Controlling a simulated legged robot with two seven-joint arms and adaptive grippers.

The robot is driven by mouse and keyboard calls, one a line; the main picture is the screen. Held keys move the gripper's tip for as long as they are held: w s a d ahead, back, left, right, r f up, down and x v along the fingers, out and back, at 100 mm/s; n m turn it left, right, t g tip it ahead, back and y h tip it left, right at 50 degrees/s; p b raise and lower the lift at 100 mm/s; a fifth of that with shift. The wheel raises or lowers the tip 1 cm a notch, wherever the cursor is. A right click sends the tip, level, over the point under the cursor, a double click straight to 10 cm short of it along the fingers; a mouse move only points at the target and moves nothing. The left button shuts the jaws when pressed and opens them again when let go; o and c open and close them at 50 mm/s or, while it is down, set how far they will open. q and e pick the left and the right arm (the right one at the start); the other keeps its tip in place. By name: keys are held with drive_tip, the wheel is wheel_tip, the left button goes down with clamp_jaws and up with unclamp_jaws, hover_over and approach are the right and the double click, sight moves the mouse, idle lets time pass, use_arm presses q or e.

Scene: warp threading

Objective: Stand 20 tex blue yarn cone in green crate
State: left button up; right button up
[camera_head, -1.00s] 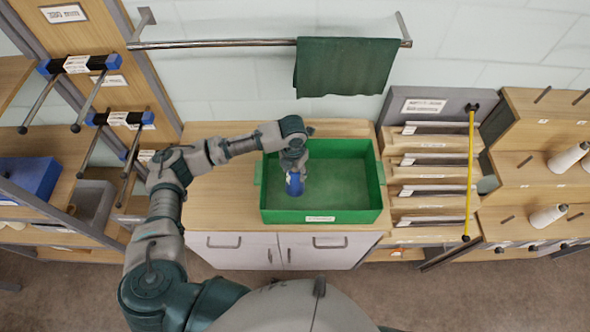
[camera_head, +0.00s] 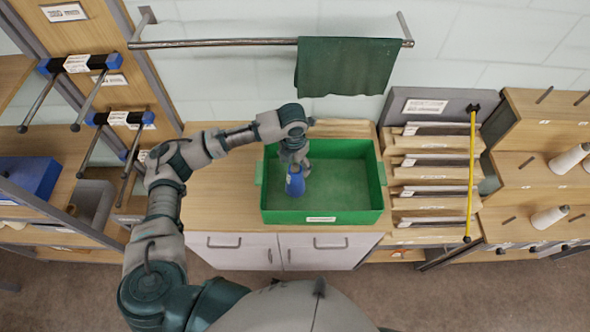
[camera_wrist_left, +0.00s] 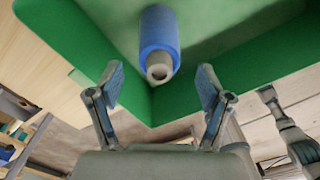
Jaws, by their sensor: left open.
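The blue yarn cone (camera_head: 295,182) stands inside the green crate (camera_head: 350,216), in its left part. In the left wrist view the blue cone (camera_wrist_left: 159,32) shows its pale tip (camera_wrist_left: 159,72) toward the camera, near a corner of the crate (camera_wrist_left: 240,75). My left gripper (camera_head: 296,162) is just above the cone. In the wrist view its two fingers (camera_wrist_left: 158,88) are spread wide, with the cone beyond them and not gripped. My right gripper is not in view.
The crate sits on a wooden counter (camera_head: 215,200). A green cloth (camera_head: 345,67) hangs from a metal rail (camera_head: 220,43) behind. Slotted wooden racks (camera_head: 430,175) stand right of the crate, and pegged shelves with white cones (camera_head: 568,160) stand farther right.

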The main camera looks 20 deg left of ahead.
use_arm(q)
wheel_tip(320, 180, up, 8)
drive_tip(key=shift+f+b, duration=0.1)
drive_tip(key=shift+b, duration=0.2)
idle(0.4)
